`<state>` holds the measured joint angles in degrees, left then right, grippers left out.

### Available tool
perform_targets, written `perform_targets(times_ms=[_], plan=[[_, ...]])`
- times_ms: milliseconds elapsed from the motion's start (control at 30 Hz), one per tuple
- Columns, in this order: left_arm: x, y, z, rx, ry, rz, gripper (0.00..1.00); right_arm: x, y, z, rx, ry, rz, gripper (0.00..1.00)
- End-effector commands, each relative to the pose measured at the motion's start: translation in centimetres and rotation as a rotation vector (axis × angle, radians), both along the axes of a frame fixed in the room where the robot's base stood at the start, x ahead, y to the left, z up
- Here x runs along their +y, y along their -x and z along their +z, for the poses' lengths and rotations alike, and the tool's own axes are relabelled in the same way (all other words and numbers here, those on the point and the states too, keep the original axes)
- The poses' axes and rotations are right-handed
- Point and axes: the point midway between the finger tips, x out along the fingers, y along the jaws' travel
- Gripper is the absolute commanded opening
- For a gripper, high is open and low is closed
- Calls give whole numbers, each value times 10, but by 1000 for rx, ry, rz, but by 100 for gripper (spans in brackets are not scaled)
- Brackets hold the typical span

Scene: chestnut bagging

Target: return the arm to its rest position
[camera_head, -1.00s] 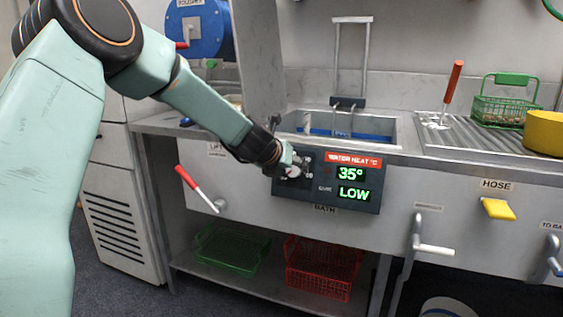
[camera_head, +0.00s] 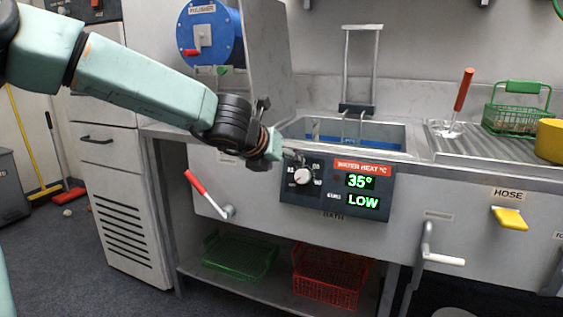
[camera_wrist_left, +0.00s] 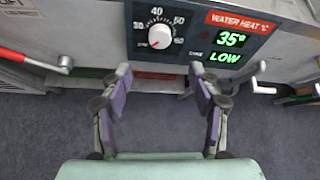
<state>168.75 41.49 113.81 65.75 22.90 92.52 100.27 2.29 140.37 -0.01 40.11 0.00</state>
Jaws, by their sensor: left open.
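My left gripper (camera_head: 286,150) is in front of the counter, just left of and above the white dial (camera_head: 302,176) on the water heat panel (camera_head: 337,188). In the left wrist view my left gripper (camera_wrist_left: 160,80) is open, with nothing between its fingers. The dial (camera_wrist_left: 160,36) shows beyond the fingertips, apart from them. The panel display reads 35° and LOW. My left arm (camera_head: 145,85) reaches in from the upper left. My right gripper is not in view.
A red-handled lever (camera_head: 208,194) sticks out left of the panel. A white-handled crank (camera_head: 440,258) and a yellow hose handle (camera_head: 509,218) project to the right. The sink (camera_head: 345,135) is behind. A green basket (camera_head: 238,256) and a red basket (camera_head: 328,276) stand on the shelf below.

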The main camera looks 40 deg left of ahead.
Motion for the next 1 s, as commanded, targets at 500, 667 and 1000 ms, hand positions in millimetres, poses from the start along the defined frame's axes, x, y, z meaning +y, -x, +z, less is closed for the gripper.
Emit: perform_targets(times_ms=[500,667,1000], plan=[[0,0,0,0,-8,-5,61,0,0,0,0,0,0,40],[3,0,1,18,-159,-91,61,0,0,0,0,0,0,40],[-22,14,-47,217,-1158,-727,61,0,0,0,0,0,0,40]])
